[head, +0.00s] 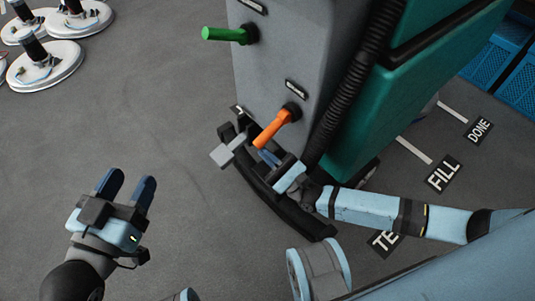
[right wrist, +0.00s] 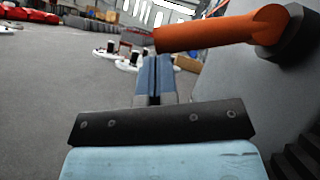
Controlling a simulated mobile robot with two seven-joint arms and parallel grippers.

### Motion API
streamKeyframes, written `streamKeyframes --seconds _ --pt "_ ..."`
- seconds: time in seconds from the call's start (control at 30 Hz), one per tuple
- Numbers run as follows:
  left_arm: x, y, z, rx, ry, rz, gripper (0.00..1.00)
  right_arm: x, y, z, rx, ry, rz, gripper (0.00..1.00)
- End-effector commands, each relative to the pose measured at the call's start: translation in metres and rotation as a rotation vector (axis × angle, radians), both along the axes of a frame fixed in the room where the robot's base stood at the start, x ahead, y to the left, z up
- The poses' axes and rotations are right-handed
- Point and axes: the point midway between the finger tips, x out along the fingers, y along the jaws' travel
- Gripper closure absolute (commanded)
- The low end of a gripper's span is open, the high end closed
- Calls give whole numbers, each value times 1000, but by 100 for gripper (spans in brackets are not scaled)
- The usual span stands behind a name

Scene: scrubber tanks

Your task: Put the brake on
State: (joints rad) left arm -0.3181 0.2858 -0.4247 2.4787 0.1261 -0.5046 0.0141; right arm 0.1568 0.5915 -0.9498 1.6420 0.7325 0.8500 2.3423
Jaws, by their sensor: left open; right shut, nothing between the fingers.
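The scrubber tank machine (head: 275,75) is grey in front with a green side. A green lever (head: 225,34) sticks out to the left, high on the grey face. An orange lever (head: 272,129) sits lower and points down-left; it also shows in the right wrist view (right wrist: 215,33). A light grey pedal-like plate (head: 228,150) is beside the black base. I cannot tell which of these is the brake. My right gripper (head: 266,155), also in the right wrist view (right wrist: 155,62), is shut and empty just below the orange lever. My left gripper (head: 128,177) is open and empty over the floor.
A black curved bumper (head: 265,195) runs round the machine's foot. A black ribbed hose (head: 352,80) runs down its corner. White round discs (head: 48,62) stand at the upper left. Floor signs FILL (head: 443,174) and DONE (head: 479,130) lie at right.

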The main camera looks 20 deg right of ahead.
Motion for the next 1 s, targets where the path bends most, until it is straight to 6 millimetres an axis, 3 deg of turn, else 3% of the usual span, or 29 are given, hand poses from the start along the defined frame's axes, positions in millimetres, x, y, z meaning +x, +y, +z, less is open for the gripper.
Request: streamKeyframes --seconds 0.57,1.0 --pt "-2 -3 3 -31 37 0 46 -3 9 11 3 0 2 100" --pt "-12 -7 -5 -72 144 -4 46 -9 26 42 42 14 3 100"
